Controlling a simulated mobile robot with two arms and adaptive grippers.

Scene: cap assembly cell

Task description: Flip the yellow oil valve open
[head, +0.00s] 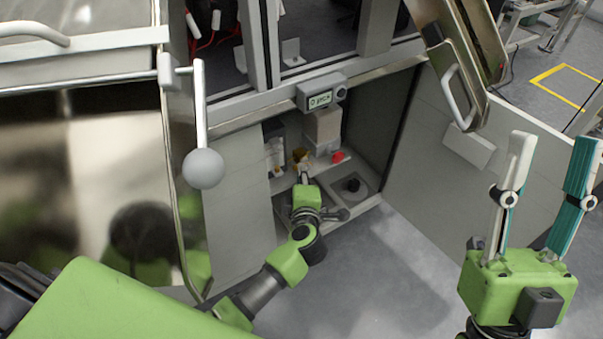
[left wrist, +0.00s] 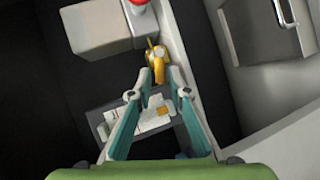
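The yellow oil valve (head: 300,155) is small and sits inside the open lower bay of the machine. It also shows at the top middle of the left wrist view (left wrist: 156,60), upright in that picture. My left gripper (head: 304,177) reaches into the bay. In the left wrist view its teal fingers (left wrist: 159,72) converge, with their tips close on both sides of the valve's lower part. My right gripper (head: 548,150) is open and empty at the right, well away from the valve.
A red part (head: 338,157) is right of the valve, below a pale box-shaped unit (head: 322,128). A display (head: 320,92) is mounted above the bay opening. A grey ball-ended lever (head: 203,168) stands to the left.

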